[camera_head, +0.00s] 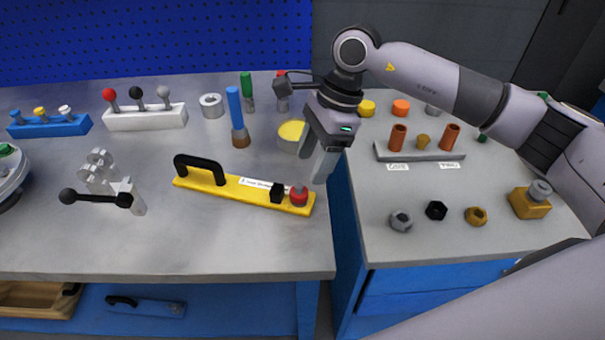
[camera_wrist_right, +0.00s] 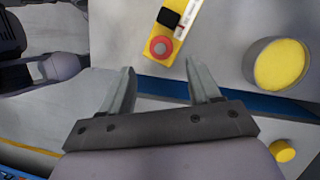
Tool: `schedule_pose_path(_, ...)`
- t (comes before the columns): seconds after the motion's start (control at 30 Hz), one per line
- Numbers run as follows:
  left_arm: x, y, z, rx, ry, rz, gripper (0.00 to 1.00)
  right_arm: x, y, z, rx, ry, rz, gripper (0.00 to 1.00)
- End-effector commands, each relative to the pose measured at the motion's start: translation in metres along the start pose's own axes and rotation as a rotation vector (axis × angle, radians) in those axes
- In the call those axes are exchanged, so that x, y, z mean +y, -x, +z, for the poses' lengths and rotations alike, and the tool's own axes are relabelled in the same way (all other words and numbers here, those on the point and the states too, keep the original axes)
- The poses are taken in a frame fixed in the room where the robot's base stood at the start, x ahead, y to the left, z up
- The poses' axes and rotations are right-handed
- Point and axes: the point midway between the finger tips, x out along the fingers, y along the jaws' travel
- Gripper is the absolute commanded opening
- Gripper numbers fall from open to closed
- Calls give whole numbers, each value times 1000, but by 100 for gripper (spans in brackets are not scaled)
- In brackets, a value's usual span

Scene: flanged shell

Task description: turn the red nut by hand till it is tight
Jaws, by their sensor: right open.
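The red nut (camera_head: 299,196) sits at the right end of a yellow bar (camera_head: 232,190), next to a black block (camera_head: 278,193). The bar lies flat on the grey bench and has a black handle at its left end. My right gripper (camera_head: 314,168) is open and empty, above and slightly right of the nut. In the right wrist view the nut (camera_wrist_right: 160,46) shows beyond the open fingertips (camera_wrist_right: 160,68), in line with the gap between them, and not touched. How far the nut is screwed in cannot be told. My left gripper is out of view.
A yellow-topped cylinder (camera_head: 291,131) stands close behind the right gripper. A blue-handled tool (camera_head: 237,118) stands behind the bar. A bracket with black knobs (camera_head: 105,190) is at left. The bench front is clear. A side bench holds loose nuts (camera_head: 437,210).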

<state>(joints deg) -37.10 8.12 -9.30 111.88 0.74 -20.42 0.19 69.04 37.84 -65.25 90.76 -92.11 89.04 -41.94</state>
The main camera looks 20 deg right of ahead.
Motion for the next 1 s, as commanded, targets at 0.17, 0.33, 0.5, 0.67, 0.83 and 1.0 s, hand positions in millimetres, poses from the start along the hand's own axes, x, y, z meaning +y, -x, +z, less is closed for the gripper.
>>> schedule_pose_path(0.17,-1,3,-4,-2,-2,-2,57,-1,2,-5,-61,80,-9,63)
schedule_pose_path(0.33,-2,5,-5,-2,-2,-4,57,0,-16,-4,-66,89,-6,63)
schedule_pose_path(0.5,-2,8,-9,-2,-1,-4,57,0,-43,-2,-65,88,-6,63)
schedule_pose_path(0.67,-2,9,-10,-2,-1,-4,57,-1,-61,-1,-65,88,-8,63)
schedule_pose_path(0.83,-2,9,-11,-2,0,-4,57,-2,-68,-1,-64,88,-11,63)
schedule_pose_path(1.0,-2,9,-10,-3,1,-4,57,-2,-69,-1,-64,88,-11,63)
